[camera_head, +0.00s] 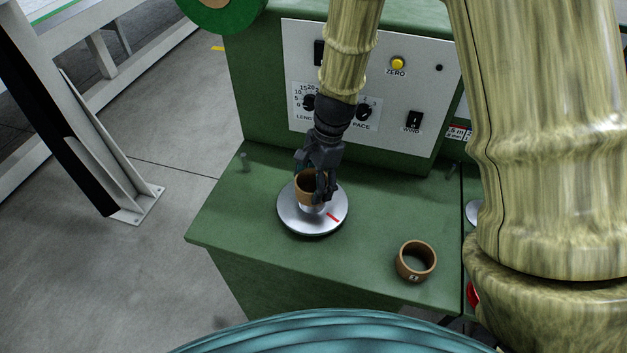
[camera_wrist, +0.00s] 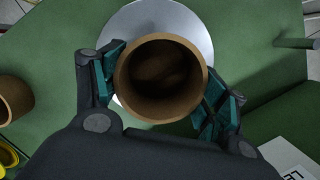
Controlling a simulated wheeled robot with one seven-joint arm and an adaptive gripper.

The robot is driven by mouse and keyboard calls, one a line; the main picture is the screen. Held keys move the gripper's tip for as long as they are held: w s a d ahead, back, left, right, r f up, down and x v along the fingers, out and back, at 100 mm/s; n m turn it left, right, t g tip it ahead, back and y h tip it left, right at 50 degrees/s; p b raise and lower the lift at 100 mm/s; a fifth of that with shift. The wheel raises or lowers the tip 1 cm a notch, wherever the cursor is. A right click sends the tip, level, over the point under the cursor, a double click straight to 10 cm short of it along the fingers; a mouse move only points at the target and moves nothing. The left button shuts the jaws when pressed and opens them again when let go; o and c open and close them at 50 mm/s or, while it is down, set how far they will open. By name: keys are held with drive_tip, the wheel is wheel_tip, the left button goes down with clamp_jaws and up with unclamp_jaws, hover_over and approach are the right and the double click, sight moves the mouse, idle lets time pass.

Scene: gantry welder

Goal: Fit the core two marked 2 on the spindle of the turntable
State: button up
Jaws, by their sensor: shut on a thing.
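A brown ring-shaped core (camera_head: 306,187) is held in my gripper (camera_head: 318,180), above the silver turntable (camera_head: 289,217) with a red mark on its disc. In the wrist view the core (camera_wrist: 121,85) sits between the two teal-padded fingers of my gripper (camera_wrist: 163,85), with the disc (camera_wrist: 190,22) behind it. No number shows on the held core. The spindle is mostly hidden behind the core and fingers, so I cannot tell whether the core is around it. A second brown core (camera_head: 416,262), with a dark mark too small to read, stands on the green bench top.
The green bench top (camera_head: 250,205) is clear left of the turntable. A control panel (camera_head: 420,80) with knobs and a yellow button rises behind. The second core also shows at the wrist view's left edge (camera_wrist: 14,98).

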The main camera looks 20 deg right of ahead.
sight(313, 191)
drive_tip(key=shift+d+b+x, duration=0.2)
drive_tip(key=shift+b+x, duration=0.25)
drive_tip(key=shift+x, duration=0.5)
drive_tip(key=shift+d+b+x, duration=0.2)
drive_tip(key=shift+b+x, duration=0.25)
drive_tip(key=shift+x, duration=0.45)
drive_tip(key=o, duration=1.2)
drive_tip(key=shift+f, duration=0.1)
drive_tip(key=shift+w, duration=0.1)
drive_tip(key=v, duration=1.2)
